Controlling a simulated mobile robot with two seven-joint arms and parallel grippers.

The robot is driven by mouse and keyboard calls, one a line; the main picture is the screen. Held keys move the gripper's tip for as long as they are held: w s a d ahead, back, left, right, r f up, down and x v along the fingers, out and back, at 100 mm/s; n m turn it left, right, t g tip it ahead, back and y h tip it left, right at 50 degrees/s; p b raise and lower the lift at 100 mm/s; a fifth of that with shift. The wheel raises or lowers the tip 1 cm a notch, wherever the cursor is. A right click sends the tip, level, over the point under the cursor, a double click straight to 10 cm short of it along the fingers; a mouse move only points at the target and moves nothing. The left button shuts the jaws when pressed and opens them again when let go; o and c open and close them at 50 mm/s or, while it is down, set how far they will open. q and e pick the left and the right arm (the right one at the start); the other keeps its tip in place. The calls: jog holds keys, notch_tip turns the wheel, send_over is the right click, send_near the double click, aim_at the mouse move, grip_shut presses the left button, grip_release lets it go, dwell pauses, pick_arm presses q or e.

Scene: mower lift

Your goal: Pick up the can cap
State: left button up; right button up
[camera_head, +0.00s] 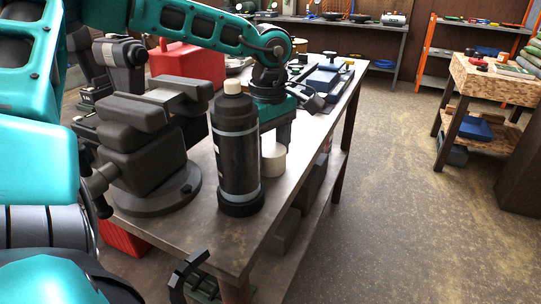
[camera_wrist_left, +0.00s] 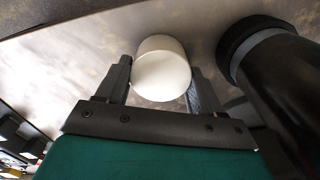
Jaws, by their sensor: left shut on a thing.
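The can cap (camera_head: 273,162) is a short white cylinder above the workbench, just right of the dark bottle. My left gripper (camera_head: 277,138) reaches down from above, shut on the cap. In the left wrist view the cap (camera_wrist_left: 162,72) sits between the two dark fingers, touching or nearly touching both sides. Whether it touches the bench is unclear. The dark bottle (camera_head: 235,150) stands upright with a pale top of its own; its dark body also shows close on the right in the wrist view (camera_wrist_left: 285,85). A black finger-like part (camera_head: 186,272) at the bottom edge appears to belong to my right gripper, mostly cut off.
A dark vise (camera_head: 145,145) stands left of the bottle on the workbench (camera_head: 262,222). A red case (camera_head: 188,62) and a blue tool (camera_head: 325,75) lie farther back. A wooden table (camera_head: 495,82) stands at the right. The floor (camera_head: 400,200) between is clear.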

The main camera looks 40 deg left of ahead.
aim_at(269, 148)
jog(key=shift+d, duration=0.1)
pick_arm(q)
notch_tip(269, 148, up, 19)
jog(key=p, duration=0.3)
jog(key=s+r+p, duration=0.1)
jog(key=s+p, duration=0.2)
jog(key=s+d+r+p, duration=0.1)
jog(key=s+r+p, duration=0.1)
jog(key=s+p, duration=0.1)
jog(key=s+d+r+p, duration=0.1)
jog(key=s+r+p, duration=0.1)
jog(key=s+p, duration=0.1)
jog(key=shift+s+d+r, duration=0.2)
jog(key=shift+s+d, duration=0.05)
jog(key=shift+s, duration=0.1)
jog(key=shift+s+d+p, duration=0.1)
jog(key=shift+s+p, duration=0.1)
jog(key=shift+p, duration=0.1)
jog(key=shift+s+f, duration=0.15)
jog(key=shift+f, duration=0.65)
notch_tip(269, 148, down, 3)
jog(key=shift+b, duration=0.75)
jog(key=shift+f+b, duration=0.5)
jog(key=shift+f, duration=0.2)
pick_arm(e)
notch_tip(269, 148, up, 6)
jog(key=s+d+h, duration=0.1)
jog(key=d, duration=0.1)
jog(key=shift+s+d+r, duration=0.15)
jog(key=shift+s+d, duration=0.05)
